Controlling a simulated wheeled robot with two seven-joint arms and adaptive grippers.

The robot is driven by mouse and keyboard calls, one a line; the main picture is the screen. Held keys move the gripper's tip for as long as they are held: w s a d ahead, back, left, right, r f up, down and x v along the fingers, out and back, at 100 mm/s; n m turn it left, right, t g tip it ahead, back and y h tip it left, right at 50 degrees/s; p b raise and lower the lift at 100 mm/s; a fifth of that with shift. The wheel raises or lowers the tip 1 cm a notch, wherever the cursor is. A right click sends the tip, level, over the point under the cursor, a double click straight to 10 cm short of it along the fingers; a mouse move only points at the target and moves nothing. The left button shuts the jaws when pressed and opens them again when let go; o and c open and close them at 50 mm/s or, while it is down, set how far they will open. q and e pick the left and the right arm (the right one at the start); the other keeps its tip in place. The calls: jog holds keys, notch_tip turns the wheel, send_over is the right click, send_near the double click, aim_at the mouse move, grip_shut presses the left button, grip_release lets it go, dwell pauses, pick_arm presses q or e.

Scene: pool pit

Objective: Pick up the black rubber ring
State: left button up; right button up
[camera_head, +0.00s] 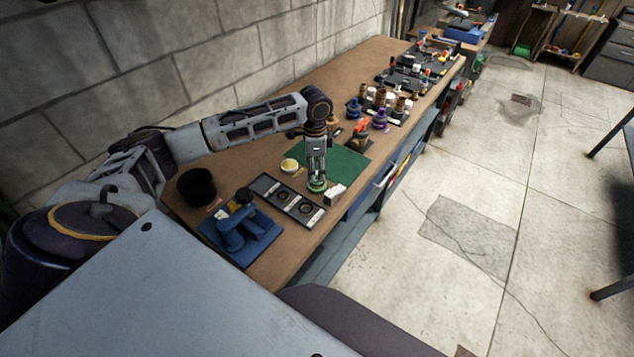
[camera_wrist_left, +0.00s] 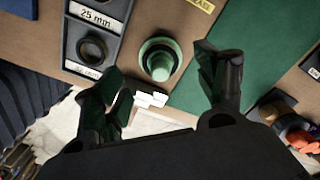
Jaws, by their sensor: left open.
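A long dark tray (camera_head: 270,185) lies on the brown workbench, with labelled compartments holding dark rings. One black ring (camera_wrist_left: 92,48) sits flat in the compartment below the "25 mm" label in the left wrist view. A ring also shows in the head view (camera_head: 305,209). My left gripper (camera_head: 317,180) points down beside the tray, over a green flanged round part (camera_wrist_left: 159,60). In the left wrist view its open fingers (camera_wrist_left: 168,75) stand on either side of that part, with nothing clearly held. Whether they touch the part cannot be told. My right gripper is out of view.
A green mat (camera_head: 345,163) lies behind the gripper. A blue fixture (camera_head: 240,232) and a black cup (camera_head: 196,187) stand left of the tray. A white block (camera_head: 336,192) is near the front edge. Several fittings (camera_head: 380,117) crowd the bench farther back.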

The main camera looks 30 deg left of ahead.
pick_arm(q)
jog(key=shift+f, duration=0.15)
jog(key=shift+d+f, duration=0.15)
jog(key=shift+f, duration=0.4)
jog(key=shift+w+d+f+p, duration=0.1)
jog(key=shift+f+p, duration=0.2)
jog(key=shift+f, duration=1.65)
jog(key=shift+c, duration=0.5)
jog(key=c, duration=0.8)
jog(key=shift+r, duration=0.1)
